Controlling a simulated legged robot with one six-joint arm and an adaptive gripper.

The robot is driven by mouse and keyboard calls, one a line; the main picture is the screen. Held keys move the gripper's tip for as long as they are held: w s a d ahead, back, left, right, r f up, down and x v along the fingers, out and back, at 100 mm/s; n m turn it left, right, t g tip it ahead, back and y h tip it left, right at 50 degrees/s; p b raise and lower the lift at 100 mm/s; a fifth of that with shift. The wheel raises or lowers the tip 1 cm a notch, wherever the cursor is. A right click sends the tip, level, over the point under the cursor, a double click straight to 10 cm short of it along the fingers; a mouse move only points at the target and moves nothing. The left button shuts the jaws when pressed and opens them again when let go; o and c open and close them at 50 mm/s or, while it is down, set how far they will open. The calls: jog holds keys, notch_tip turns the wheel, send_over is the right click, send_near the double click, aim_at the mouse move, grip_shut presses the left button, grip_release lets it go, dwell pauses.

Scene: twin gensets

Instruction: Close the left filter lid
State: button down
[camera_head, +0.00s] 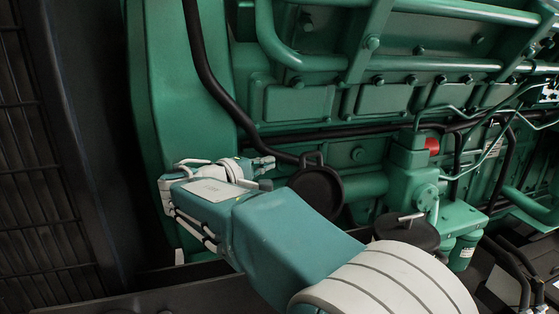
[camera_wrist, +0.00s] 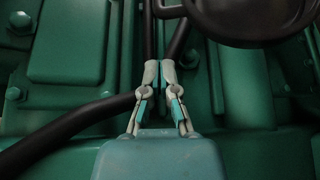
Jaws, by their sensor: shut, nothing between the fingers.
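The left filter lid (camera_head: 316,192) is a dark round disc in the head view. It stands tipped up, its face towards the camera, with a small loop at its top edge. It also shows as a dark disc at the top right of the wrist view (camera_wrist: 258,14). My gripper (camera_head: 268,163) is shut and empty, just left of and slightly above the lid in the head view. In the wrist view my gripper (camera_wrist: 159,70) has its fingertips together below and left of the lid, apart from it in the picture. My forearm may hide what lies below the lid.
A second dark round lid (camera_head: 405,231) with a T-shaped handle lies flatter to the right. A black hose (camera_head: 205,75) runs down behind my gripper. The green engine block (camera_head: 300,103) stands behind. A green housing with a red cap (camera_head: 432,146) is at right.

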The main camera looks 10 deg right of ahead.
jog(key=x, duration=0.9)
jog(key=shift+d, duration=0.15)
